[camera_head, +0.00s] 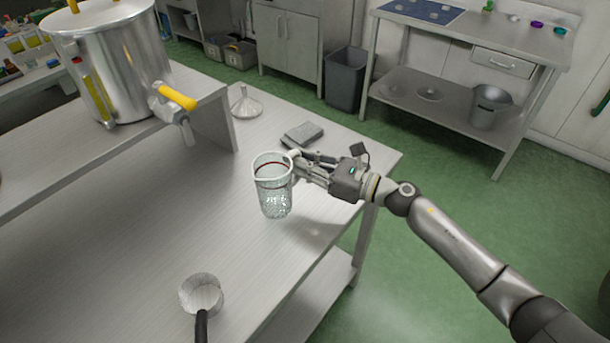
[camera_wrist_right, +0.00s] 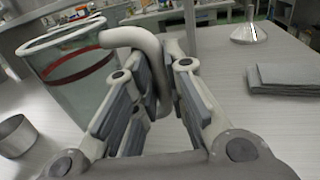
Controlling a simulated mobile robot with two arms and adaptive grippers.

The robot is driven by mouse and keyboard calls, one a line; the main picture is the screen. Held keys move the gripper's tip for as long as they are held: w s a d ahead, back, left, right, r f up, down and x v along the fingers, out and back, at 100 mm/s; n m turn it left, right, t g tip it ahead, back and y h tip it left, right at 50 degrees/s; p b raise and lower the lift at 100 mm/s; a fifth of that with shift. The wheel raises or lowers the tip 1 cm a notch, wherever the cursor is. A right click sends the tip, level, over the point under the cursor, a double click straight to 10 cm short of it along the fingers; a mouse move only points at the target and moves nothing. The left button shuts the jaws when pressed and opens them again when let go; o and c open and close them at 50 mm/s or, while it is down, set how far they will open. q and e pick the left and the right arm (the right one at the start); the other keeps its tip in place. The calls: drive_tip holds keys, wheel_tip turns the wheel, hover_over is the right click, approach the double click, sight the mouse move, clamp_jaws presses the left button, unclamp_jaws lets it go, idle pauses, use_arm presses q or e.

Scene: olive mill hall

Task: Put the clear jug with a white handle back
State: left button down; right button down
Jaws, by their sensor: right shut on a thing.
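The clear jug (camera_head: 273,192) has a white handle and a dark red band near its rim. It is upright over the metal table (camera_head: 150,250), near its right side. I cannot tell whether its base touches the table. My right gripper (camera_head: 298,165) comes in from the right and is shut on the jug's handle. In the right wrist view the jug (camera_wrist_right: 85,80) is at the left, and its white handle (camera_wrist_right: 150,60) sits between the fingers of my right gripper (camera_wrist_right: 165,85). My left gripper is not in view.
A folded grey cloth (camera_head: 302,134) and a metal funnel (camera_head: 245,104) lie behind the jug. A metal ladle or pan (camera_head: 202,294) with a dark handle is at the front. A steel tank (camera_head: 125,60) with a yellow-handled tap stands on a raised shelf (camera_head: 60,165) at the left.

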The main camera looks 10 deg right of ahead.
drive_tip(key=shift+w+d+f, duration=0.1)
drive_tip(key=shift+w+f, duration=0.05)
drive_tip(key=shift+f, duration=0.8)
drive_tip(key=shift+w+f, duration=0.1)
drive_tip(key=shift+f, duration=0.8)
drive_tip(key=shift+f+b, duration=0.1)
drive_tip(key=shift+b, duration=0.2)
drive_tip(key=c, duration=1.5)
unclamp_jaws()
drive_tip(key=shift+s+d, duration=0.1)
drive_tip(key=shift+d, duration=0.05)
